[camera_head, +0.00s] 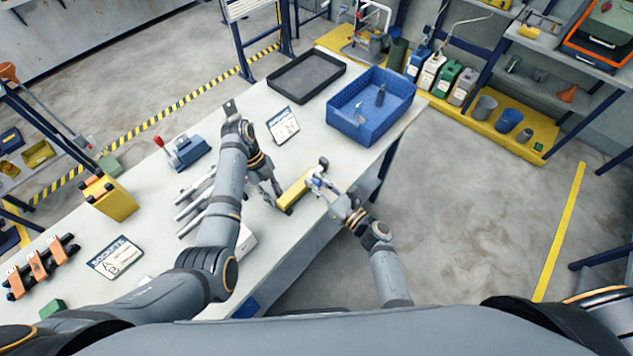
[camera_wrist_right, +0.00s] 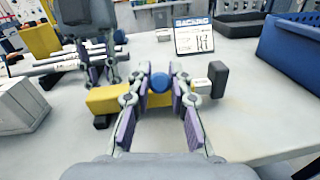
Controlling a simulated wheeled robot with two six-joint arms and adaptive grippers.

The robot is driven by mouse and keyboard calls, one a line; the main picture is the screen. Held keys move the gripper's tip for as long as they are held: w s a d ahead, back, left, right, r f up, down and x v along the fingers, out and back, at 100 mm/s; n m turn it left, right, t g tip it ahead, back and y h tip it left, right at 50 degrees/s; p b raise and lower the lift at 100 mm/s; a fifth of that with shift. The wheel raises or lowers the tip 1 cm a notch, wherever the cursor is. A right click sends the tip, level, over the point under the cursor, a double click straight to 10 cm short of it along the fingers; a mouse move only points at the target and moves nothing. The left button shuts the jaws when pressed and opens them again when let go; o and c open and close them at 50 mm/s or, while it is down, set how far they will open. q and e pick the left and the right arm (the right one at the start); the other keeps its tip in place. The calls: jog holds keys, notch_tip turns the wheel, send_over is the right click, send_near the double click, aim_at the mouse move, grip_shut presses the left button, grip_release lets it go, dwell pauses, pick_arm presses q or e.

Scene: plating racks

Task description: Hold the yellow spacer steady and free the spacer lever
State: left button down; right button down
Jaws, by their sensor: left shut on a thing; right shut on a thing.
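The yellow spacer (camera_head: 294,190) is a short yellow bar on the bench near its right edge, with dark end pieces. It also shows in the right wrist view (camera_wrist_right: 108,101). My left gripper (camera_head: 278,198) is shut on the spacer's left part; in the right wrist view it comes down behind the bar. My right gripper (camera_head: 318,184) is shut on a blue round knob (camera_wrist_right: 159,82) at the bar's middle, which looks like the spacer lever. The fingers hide the rest of the lever and part of the bar.
A blue crate (camera_head: 345,128) and a dark tray (camera_head: 275,86) stand farther back. A printed card (camera_head: 283,125) stands close behind. Metal tubes (camera_head: 193,203) lie left of my left arm, near a red-handled blue fixture (camera_head: 188,153). The bench edge is close to my right gripper.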

jog(key=shift+a+r+g, duration=0.15)
jog(key=shift+g, duration=0.15)
jog(key=shift+r+g+h, duration=0.1)
jog(key=shift+g+h, duration=0.2)
jog(key=shift+h, duration=0.2)
jog(key=shift+w, duration=0.1)
jog(key=c, duration=1.2)
grip_release()
jog(key=v, duration=1.2)
